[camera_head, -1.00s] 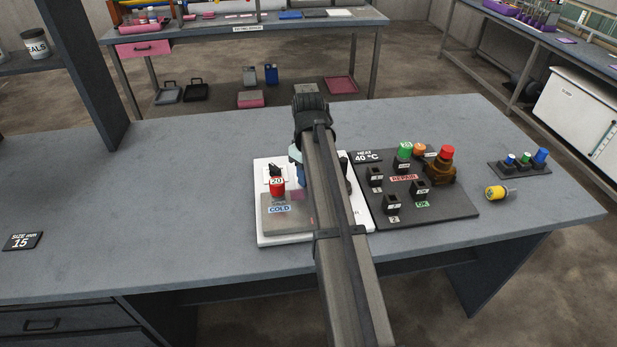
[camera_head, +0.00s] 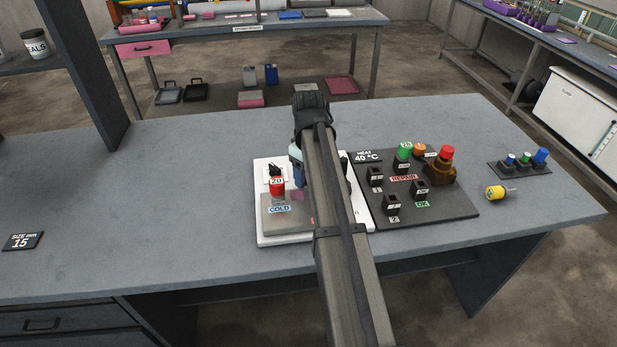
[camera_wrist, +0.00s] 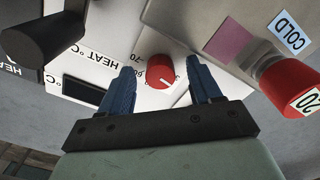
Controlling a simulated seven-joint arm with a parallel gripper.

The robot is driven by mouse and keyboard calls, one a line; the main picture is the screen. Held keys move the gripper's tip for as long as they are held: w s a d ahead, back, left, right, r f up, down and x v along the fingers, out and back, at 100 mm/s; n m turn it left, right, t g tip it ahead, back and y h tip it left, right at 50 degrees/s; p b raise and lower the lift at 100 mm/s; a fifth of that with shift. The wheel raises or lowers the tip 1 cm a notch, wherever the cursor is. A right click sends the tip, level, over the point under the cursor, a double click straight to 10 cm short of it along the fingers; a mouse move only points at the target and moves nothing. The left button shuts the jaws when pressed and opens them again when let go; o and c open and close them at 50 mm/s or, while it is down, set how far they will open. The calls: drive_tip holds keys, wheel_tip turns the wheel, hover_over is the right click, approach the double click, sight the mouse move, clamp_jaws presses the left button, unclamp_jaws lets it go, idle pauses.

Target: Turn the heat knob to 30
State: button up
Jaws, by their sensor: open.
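The red heat knob (camera_wrist: 160,72) sits on the white panel (camera_wrist: 152,98) in the wrist view, with a white pointer line on its lower right. Printed scale figures and "HEAT °C" lettering lie around it, partly covered by my fingers. My gripper (camera_wrist: 160,66) is open, with one blue finger to each side of the knob. I cannot tell whether either finger touches it. In the head view my arm hides the knob, and part of a blue finger (camera_head: 299,176) shows over the white panel (camera_head: 262,239). A sign (camera_head: 367,157) reads "HEAT 40 °C".
A red cylinder marked 20 (camera_head: 277,188) stands by the "COLD" label left of my arm. A dark board (camera_head: 440,209) with sockets and coloured parts is to the right. A yellow part (camera_head: 495,192) lies farther right. The table's left side is mostly clear.

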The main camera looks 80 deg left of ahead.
drive_tip(key=shift+r, duration=3.25)
wheel_tip(320, 180, up, 14)
drive_tip(key=shift+f, duration=0.1)
